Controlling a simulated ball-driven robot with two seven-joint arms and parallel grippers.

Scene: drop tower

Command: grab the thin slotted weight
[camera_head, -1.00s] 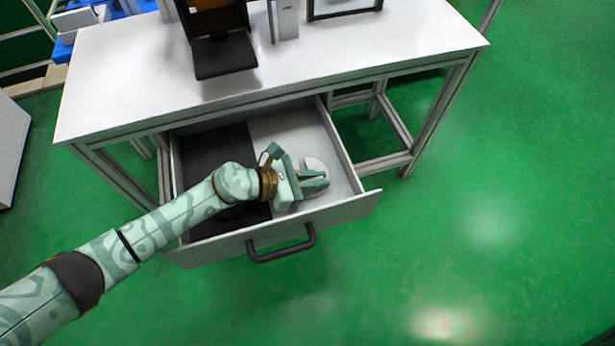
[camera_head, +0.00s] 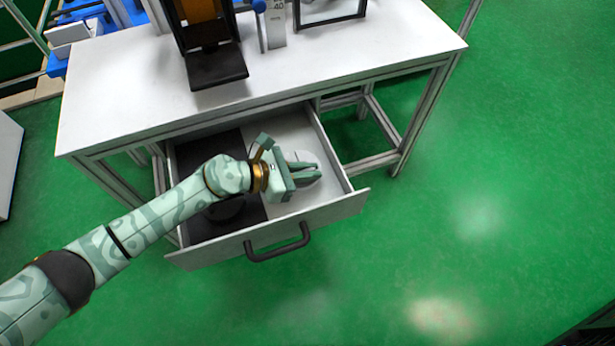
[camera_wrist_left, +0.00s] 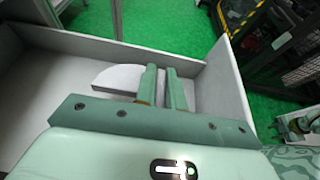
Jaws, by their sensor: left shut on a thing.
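The thin slotted weight (camera_head: 304,157) is a pale grey disc in the right, light-floored part of the open drawer. In the left wrist view its curved edge (camera_wrist_left: 117,78) shows to the left of the fingers. My left gripper (camera_head: 317,172) reaches into the drawer over the disc, its two fingers close together and shut on the weight. The fingers (camera_wrist_left: 161,90) cover the middle of the disc, so its slot is hidden. I cannot tell whether the disc touches the drawer floor. My right gripper is not in view.
The drawer (camera_head: 343,207) has walls close around the gripper and a dark handle in front. A dark round thing (camera_head: 226,209) sits on the black liner (camera_head: 198,150), partly under my arm. The white tabletop (camera_head: 350,55) overhangs the drawer's back, with the tower's black tray (camera_head: 217,70) above.

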